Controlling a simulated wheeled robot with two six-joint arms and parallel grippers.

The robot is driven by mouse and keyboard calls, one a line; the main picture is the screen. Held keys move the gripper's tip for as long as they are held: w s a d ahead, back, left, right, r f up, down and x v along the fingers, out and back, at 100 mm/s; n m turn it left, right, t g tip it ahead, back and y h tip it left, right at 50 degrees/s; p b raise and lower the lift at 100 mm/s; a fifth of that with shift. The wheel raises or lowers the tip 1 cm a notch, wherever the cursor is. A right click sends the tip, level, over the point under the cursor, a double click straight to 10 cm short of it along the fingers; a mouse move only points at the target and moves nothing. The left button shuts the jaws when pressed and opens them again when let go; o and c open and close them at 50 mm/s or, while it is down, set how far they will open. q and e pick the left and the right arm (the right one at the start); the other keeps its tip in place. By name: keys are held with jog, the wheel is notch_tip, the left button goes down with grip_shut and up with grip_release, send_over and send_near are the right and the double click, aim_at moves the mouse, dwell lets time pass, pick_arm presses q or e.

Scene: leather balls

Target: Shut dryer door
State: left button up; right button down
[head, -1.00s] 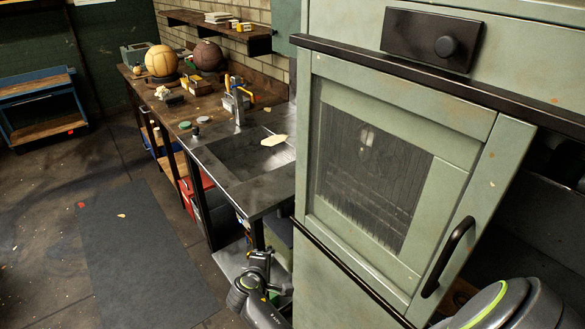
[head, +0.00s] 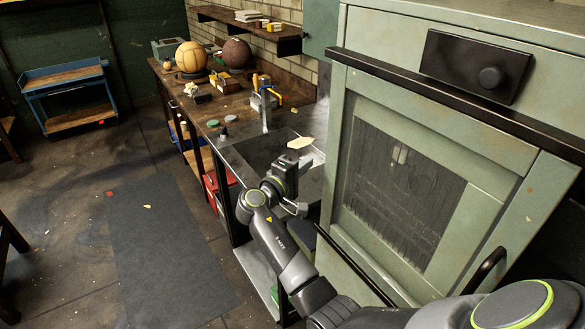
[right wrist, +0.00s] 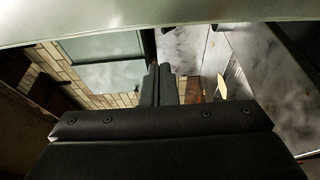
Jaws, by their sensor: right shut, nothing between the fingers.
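The pale green dryer (head: 345,120) fills the right side of the head view. Its door (head: 480,215) has a dark glass window (head: 400,185) and a black handle (head: 489,268) low on its right. From this angle I cannot tell how far the door stands open. My right gripper (head: 287,172) is left of the dryer, in front of the sink, apart from the handle. In the right wrist view its fingers (right wrist: 157,85) are together and empty. A pale green surface (right wrist: 150,25) crosses the top of that view. My left gripper is not in view.
A metal sink (head: 250,160) and a wooden workbench (head: 190,105) with two balls run along the brick wall. A blue cart (head: 65,95) stands at the back left.

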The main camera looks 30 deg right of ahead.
jog(key=s+p, duration=0.1)
jog(key=s+d+p, duration=0.1)
jog(key=s, duration=0.1)
jog(key=shift+s+d+p, duration=0.2)
jog(key=shift+d+p, duration=0.05)
jog(key=shift+p, duration=0.15)
jog(key=shift+f, duration=0.1)
jog(key=shift+s, duration=0.1)
